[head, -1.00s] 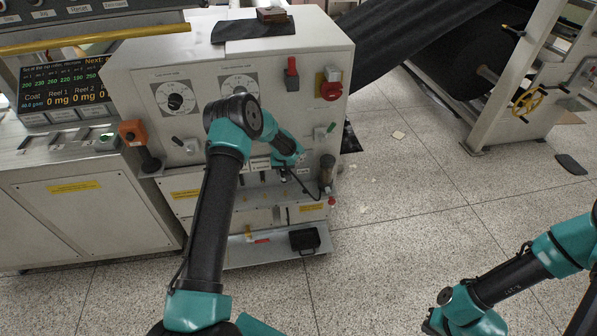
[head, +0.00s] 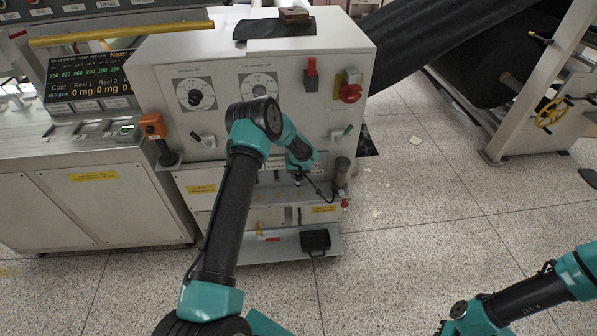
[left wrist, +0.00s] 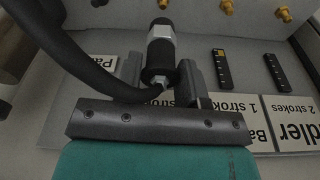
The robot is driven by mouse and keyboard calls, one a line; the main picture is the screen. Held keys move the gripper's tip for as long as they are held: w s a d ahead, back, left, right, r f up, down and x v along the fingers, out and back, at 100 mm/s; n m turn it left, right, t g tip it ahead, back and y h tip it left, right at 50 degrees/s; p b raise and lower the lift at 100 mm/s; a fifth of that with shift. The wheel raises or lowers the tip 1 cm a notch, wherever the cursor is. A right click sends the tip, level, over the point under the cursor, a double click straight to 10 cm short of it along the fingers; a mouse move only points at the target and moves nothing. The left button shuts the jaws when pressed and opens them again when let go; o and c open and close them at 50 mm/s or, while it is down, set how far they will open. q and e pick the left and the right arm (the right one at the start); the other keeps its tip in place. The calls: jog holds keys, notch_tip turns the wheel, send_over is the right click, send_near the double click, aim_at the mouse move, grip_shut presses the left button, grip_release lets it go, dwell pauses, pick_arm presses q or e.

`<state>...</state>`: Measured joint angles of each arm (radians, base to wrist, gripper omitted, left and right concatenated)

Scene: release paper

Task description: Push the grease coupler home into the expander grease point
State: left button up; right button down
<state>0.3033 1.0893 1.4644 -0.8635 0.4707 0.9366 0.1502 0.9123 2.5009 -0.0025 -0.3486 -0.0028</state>
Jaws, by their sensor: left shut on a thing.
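My left gripper (left wrist: 160,82) is shut on the grease coupler (left wrist: 160,48), a dark cylinder with a pale metal band. A thick black hose (left wrist: 75,55) runs from the coupler to the left. Several brass grease points (left wrist: 226,6) stand along the top of the left wrist view. The coupler's tip points toward that row; I cannot tell which is the expander point or whether the tip touches one. In the head view my left gripper (head: 302,166) is in front of the lower machine panel, and its arm hides part of the panel.
Stroke labels (left wrist: 285,112) and black indicator strips (left wrist: 222,70) lie beside the coupler. A grey-brown cylinder (head: 341,172) stands right of my left gripper. A lower shelf (head: 275,245) holds a black box (head: 315,241).

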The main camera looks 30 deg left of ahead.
aim_at(298, 184)
pick_arm(q)
jog(key=shift+f, duration=1.6)
jog(key=shift+f, duration=1.95)
dwell(0.6)
jog(key=o, duration=1.2)
jog(key=shift+c, duration=0.2)
notch_tip(298, 184, up, 17)
jog(key=s+d, duration=0.1)
jog(key=s, duration=0.1)
jog(key=shift+s, duration=0.2)
jog(key=shift+d, duration=0.1)
